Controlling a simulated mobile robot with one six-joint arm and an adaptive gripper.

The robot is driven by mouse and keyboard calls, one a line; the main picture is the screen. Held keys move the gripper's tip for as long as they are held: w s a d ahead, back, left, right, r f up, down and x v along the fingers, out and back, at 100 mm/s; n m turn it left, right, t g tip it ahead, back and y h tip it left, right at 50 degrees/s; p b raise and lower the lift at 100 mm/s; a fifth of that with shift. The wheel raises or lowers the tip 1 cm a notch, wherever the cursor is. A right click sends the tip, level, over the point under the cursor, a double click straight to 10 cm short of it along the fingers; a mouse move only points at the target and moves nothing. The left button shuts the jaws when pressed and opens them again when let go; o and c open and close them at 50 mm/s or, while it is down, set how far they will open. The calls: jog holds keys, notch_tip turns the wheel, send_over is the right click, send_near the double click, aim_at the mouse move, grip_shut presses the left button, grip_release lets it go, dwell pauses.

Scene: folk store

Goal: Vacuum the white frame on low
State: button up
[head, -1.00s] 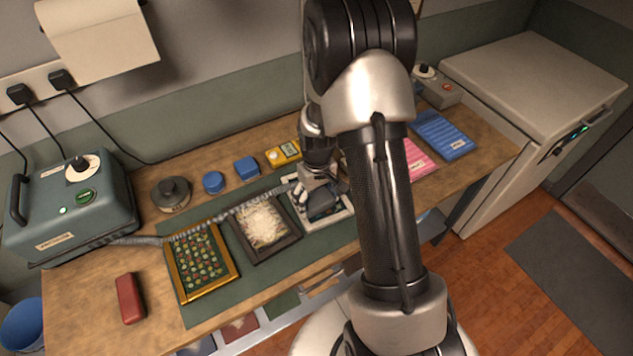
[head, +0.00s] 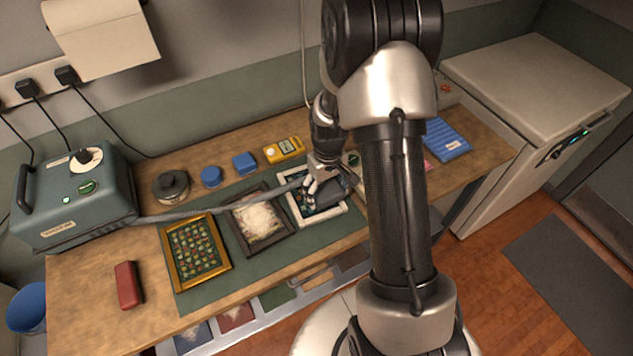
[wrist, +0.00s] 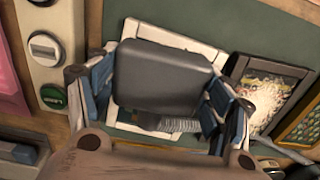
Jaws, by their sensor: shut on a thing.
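The white frame (head: 300,213) lies on the green mat, right of the dark frame. My gripper (head: 322,187) is over it, shut on the dark grey vacuum nozzle (head: 336,195). In the wrist view the nozzle (wrist: 165,75) sits between the blue-padded fingers of my gripper (wrist: 160,95) and hides most of the inside of the white frame (wrist: 180,34). Whether the nozzle touches the frame, I cannot tell. A ribbed hose (head: 205,211) runs left to the teal vacuum unit (head: 80,200), which has a dial, a green button and a lit lamp. The dial setting is unreadable.
The dark frame (head: 238,240) with pale debris and the gold frame (head: 172,265) lie left on the mat. A red block (head: 128,285) is at front left. Blue lidded pots (head: 244,165) and a yellow device (head: 284,150) stand behind. A pale control box (wrist: 45,70) is beside the white frame.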

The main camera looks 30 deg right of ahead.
jog(key=shift+w+r+p, duration=0.1)
jog(key=shift+r+p, duration=1.4)
jog(key=shift+r, duration=0.9)
